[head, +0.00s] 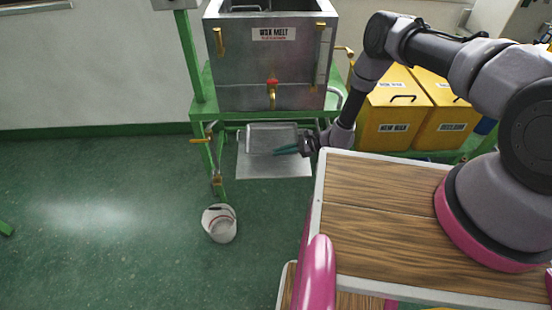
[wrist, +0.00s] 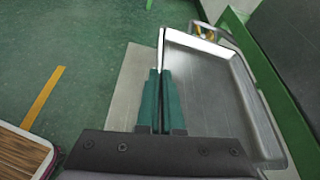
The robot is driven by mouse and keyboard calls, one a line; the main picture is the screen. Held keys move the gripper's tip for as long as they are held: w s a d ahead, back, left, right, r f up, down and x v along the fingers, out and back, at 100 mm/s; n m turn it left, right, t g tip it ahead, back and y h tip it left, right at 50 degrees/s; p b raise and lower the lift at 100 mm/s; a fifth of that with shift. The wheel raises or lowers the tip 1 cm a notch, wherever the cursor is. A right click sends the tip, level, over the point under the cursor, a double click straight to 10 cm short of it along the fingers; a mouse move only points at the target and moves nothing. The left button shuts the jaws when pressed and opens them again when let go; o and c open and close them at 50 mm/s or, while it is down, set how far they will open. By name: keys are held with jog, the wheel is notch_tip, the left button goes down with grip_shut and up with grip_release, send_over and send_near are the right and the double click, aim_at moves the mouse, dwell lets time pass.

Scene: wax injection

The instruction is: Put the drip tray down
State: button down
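The drip tray (head: 270,137) is a shallow grey metal tray with a raised rim, below the wax melt tank (head: 262,70). In the wrist view the tray (wrist: 212,85) lies to the right of the green fingers, and its near rim runs between them. My gripper (head: 283,151) is shut on that rim; its fingers (wrist: 161,72) look nearly together. A flat pale plate (head: 273,170) lies on the floor beneath the tray and also shows in the wrist view (wrist: 126,85). I cannot tell whether the tray touches the plate or hangs just above it.
The tank's green stand (head: 205,150) has legs close beside the tray. Yellow wax bins (head: 390,115) are at the right. Green floor (head: 90,200) is open at the left.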

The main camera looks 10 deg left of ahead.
aim_at(280, 166)
jog(key=shift+f, duration=2.65)
jog(key=c, duration=1.1)
grip_release()
jog(key=shift+f, duration=0.1)
jog(key=v, duration=1.2)
jog(key=shift+w, duration=0.1)
